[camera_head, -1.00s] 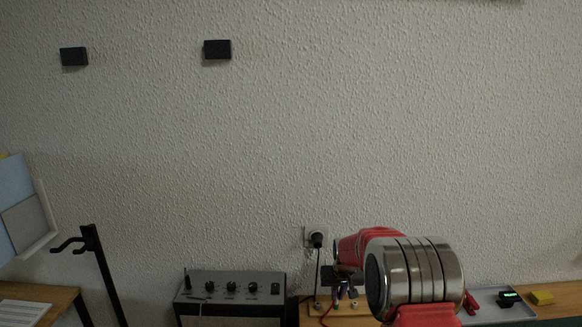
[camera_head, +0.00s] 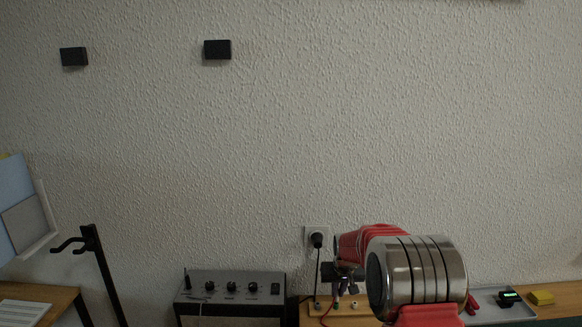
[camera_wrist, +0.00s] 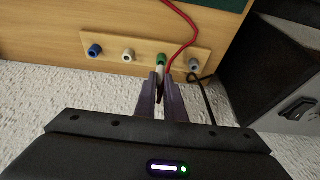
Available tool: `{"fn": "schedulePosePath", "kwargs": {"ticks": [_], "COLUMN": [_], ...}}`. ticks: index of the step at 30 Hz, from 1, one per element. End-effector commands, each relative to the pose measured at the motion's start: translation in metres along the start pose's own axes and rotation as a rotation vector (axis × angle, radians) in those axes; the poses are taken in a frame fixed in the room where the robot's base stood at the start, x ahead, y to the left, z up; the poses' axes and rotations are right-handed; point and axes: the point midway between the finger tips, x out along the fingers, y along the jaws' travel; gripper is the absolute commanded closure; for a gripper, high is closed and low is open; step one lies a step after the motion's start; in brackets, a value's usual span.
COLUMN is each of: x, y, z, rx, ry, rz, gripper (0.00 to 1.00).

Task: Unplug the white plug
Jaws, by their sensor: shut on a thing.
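A wooden socket strip (camera_wrist: 110,45) carries a row of coloured sockets: a blue one (camera_wrist: 95,51), a white one (camera_wrist: 128,55), a green one (camera_wrist: 161,60) and a grey one (camera_wrist: 194,65). A pale, whitish plug (camera_wrist: 160,73) sits at the green socket, in line with it. My gripper (camera_wrist: 164,85) is shut on this plug, its two purple-grey fingers on either side. The fingers hide much of the plug's body. A red cable (camera_wrist: 188,42) runs close by the plug. In the head view my gripper (camera_head: 339,287) is low over the strip and the plug is mostly hidden.
A black plug (camera_head: 317,240) is in the wall outlet left of my arm, its cord hanging down. An amplifier (camera_head: 231,290) stands left of the strip. A grey tray (camera_head: 490,312) and yellow block (camera_head: 541,298) lie at right.

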Motion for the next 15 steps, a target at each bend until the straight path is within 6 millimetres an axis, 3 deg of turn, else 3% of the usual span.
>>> {"fn": "schedulePosePath", "kwargs": {"ticks": [15], "x": [-0.0069], "y": [0.0000], "z": [-0.0026], "rx": [0.000], "ry": [0.000], "rz": [0.000], "gripper": [1.00]}}
